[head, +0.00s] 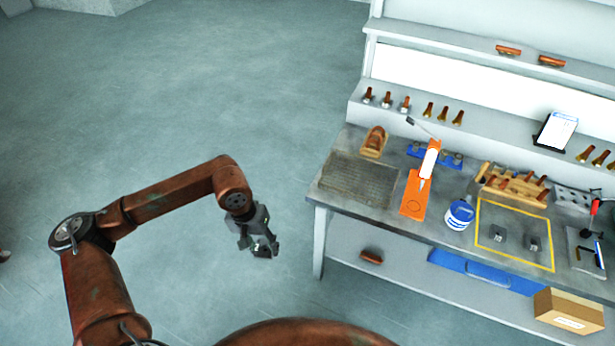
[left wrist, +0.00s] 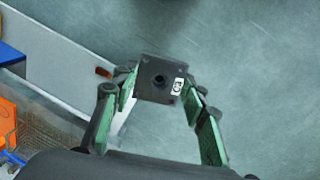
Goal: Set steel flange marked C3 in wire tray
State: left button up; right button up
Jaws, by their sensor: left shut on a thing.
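My left gripper (head: 260,246) is shut on a dark square steel flange (left wrist: 160,80) with a round hole in its middle. A flat grey mesh piece (head: 358,182), which looks like the wire tray, lies empty at the bench's left end. Two more small grey flanges (head: 500,237) (head: 533,244) stand inside a yellow outline on the bench. My right gripper is not in view.
Right of the mesh are an orange board (head: 413,196) with a white and orange bottle (head: 430,158), and a blue-white tub (head: 460,214). A wooden block (head: 374,142) stands behind the mesh. A cardboard box (head: 568,311) is at the front right.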

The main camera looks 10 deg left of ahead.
aim_at(359, 181)
jog(key=u, duration=0.25)
jog(key=i, duration=1.3)
jog(key=z, duration=1.75)
